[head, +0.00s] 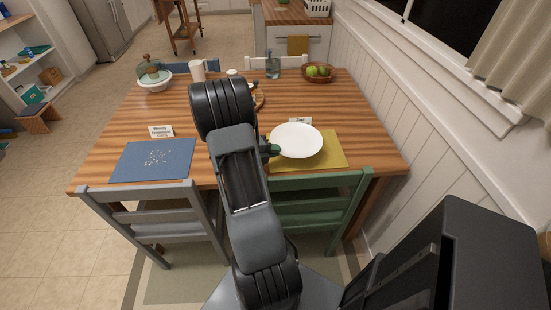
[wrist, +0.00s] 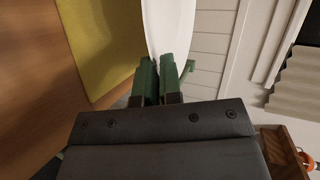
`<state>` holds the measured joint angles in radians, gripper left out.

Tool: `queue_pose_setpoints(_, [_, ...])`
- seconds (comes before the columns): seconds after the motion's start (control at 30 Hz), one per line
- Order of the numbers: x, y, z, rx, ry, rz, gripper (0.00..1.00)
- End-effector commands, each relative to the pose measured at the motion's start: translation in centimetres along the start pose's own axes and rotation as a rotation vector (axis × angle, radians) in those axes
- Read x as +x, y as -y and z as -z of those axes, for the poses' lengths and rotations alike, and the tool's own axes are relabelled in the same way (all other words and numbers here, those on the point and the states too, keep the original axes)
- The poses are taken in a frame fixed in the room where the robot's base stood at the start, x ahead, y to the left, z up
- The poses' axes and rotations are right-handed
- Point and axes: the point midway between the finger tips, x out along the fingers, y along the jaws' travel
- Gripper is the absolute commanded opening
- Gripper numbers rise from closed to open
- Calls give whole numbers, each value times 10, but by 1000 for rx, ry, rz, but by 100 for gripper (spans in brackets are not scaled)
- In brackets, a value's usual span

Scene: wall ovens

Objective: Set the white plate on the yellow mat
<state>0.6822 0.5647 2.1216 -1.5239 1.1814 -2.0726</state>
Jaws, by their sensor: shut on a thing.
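The white plate (head: 297,139) shows over the left and far part of the yellow mat (head: 335,157) in the head view, near the table's front right. My gripper (head: 272,150) is shut on the plate's left rim. In the wrist view the green fingertips (wrist: 164,78) pinch the edge of the plate (wrist: 168,25), which is seen nearly edge-on. The mat (wrist: 98,45) lies to its left there. The plate looks raised off the mat, but I cannot tell the gap's size. The plate hides part of the mat.
A blue mat (head: 152,161) with white marks lies at the front left, with a small card (head: 161,131) behind it. A fruit bowl (head: 318,73), a bottle (head: 272,67) and a covered dish (head: 154,78) stand farther back. A green chair (head: 318,188) stands at the front edge.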

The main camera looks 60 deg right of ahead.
Motion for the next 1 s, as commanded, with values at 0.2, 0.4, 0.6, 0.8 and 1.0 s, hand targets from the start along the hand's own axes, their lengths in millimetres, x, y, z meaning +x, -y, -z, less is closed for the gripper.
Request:
queue_pose_setpoints(0.2, [11, -8, -8, 2, 0, 2, 0])
queue_pose_setpoints(0.4, [19, -16, -13, 0, -1, 2, 0])
queue_pose_setpoints(0.6, [28, -40, -13, -2, 1, 2, 0])
queue_pose_setpoints(0.8, [28, -42, -13, 2, 2, 2, 0])
queue_pose_setpoints(1.0, [29, -43, -13, 0, 1, 0, 11])
